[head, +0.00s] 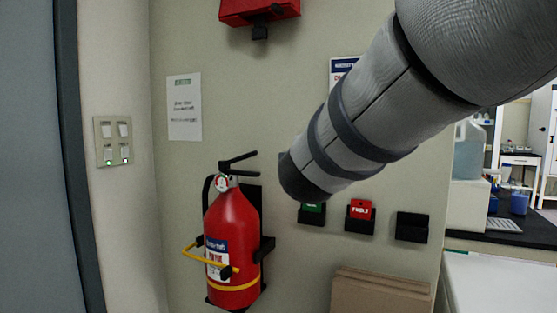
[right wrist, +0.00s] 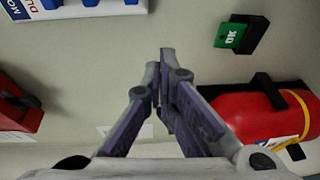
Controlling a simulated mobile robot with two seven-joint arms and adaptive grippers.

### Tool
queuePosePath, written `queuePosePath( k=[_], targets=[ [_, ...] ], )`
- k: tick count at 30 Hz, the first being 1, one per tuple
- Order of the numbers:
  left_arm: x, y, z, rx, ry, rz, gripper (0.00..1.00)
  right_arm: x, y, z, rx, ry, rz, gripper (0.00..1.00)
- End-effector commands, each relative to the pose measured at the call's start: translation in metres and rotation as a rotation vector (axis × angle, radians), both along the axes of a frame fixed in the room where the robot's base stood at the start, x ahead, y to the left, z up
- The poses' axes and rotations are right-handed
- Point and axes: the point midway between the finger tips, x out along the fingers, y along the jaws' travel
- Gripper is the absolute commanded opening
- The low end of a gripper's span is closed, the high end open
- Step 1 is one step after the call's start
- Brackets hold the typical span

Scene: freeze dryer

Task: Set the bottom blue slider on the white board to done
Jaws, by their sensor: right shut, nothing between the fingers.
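The white board (right wrist: 75,14) shows at the top left of the right wrist view, cut off by the frame edge. Blue sliders (right wrist: 48,4) stand on it, and only their ends are in view, so their settings cannot be read. In the head view only a corner of the board (head: 341,72) shows behind my right arm. My right gripper (right wrist: 163,70) is shut and empty. In the right wrist view it is below and to the right of the board, apart from it. The left gripper is not in view.
A red fire extinguisher (head: 232,243) hangs on the wall. Beside it are a green tag (head: 312,214), a red tag (head: 360,210) and an empty black holder (head: 412,227). A red box (head: 259,10) is above, cardboard (head: 380,292) below. A switch panel (head: 113,141) is at left.

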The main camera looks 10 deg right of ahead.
Motion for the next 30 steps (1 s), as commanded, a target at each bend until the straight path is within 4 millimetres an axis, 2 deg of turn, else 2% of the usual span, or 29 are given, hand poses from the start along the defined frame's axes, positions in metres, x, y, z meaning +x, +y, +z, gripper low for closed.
queuePosePath(
  k=[1,4,13,16,20,30],
  targets=[
    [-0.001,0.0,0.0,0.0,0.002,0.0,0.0,0.0,0.003,0.013,-0.015,-0.033,0.006,0.0],
    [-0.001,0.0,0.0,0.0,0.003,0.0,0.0,-0.001,0.007,0.029,-0.029,-0.075,0.013,0.0],
    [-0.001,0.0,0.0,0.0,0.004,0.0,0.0,-0.001,0.007,0.03,-0.031,-0.077,0.013,0.0],
    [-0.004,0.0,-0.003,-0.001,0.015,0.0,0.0,0.007,0.005,0.027,-0.03,-0.072,0.013,0.0],
    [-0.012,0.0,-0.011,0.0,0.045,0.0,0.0,0.031,-0.001,0.022,-0.028,-0.066,0.012,0.0],
    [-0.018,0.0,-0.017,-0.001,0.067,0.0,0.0,0.101,-0.021,0.025,-0.027,-0.071,0.012,0.0]
  ],
)
